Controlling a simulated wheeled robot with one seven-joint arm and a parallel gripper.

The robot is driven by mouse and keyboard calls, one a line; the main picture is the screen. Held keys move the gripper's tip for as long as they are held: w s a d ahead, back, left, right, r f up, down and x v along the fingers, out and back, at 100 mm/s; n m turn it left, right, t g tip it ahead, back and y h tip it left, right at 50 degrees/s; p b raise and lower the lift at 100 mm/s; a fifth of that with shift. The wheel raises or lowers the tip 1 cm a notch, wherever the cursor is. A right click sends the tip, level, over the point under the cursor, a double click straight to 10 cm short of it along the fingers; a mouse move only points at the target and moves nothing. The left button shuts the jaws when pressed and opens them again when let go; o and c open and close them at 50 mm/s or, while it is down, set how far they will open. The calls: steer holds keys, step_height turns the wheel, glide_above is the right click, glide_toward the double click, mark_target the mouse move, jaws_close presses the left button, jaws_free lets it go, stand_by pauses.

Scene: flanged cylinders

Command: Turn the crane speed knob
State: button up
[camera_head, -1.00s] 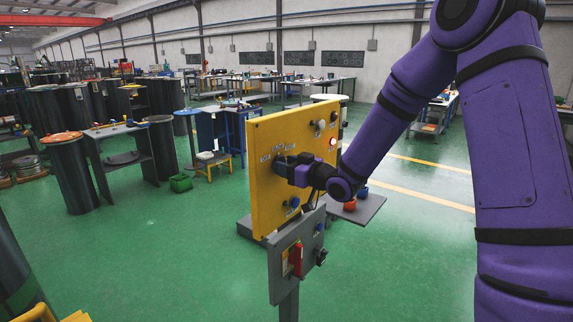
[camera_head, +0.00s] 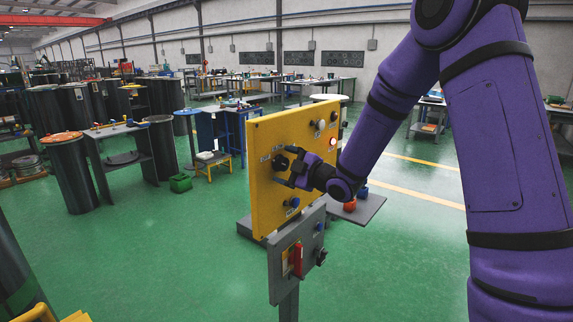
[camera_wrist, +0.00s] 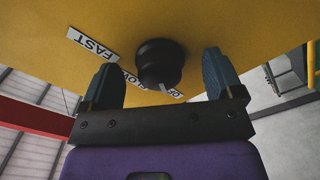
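The crane speed knob (camera_head: 281,162) is black and round on the yellow panel (camera_head: 262,210). In the wrist view the knob (camera_wrist: 160,60) stands out from the panel, with a white mark on its rim at the lower side. A "FAST" label (camera_wrist: 92,44) is to its left; labels below it are partly hidden. My gripper (camera_head: 292,168) is in front of the panel. Its two fingers are spread wide on either side of the knob in the wrist view, with visible gaps, and hold nothing. The fingertips look level with or just short of the knob.
A blue button (camera_head: 293,202) is below the knob, and a lit lamp (camera_head: 333,142) and other knobs are to the right. A grey box (camera_head: 285,262) with a red lever (camera_head: 298,259) is under the panel.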

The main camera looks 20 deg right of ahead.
steer(key=v, duration=0.6)
stand_by(0.7)
steer(key=shift+r, duration=0.1)
steer(key=s+d+r+m+g+h, duration=0.3)
steer(key=s+d+r+m+h, duration=0.3)
steer(key=s+r+m+h, duration=0.45)
steer(key=s+m+g, duration=0.6)
steer(key=s+m, duration=0.1)
steer(key=s, duration=1.8)
steer(key=shift+s+a+r+m, duration=0.2)
steer(key=shift+a+r+m, duration=0.05)
steer(key=shift+m, duration=0.1)
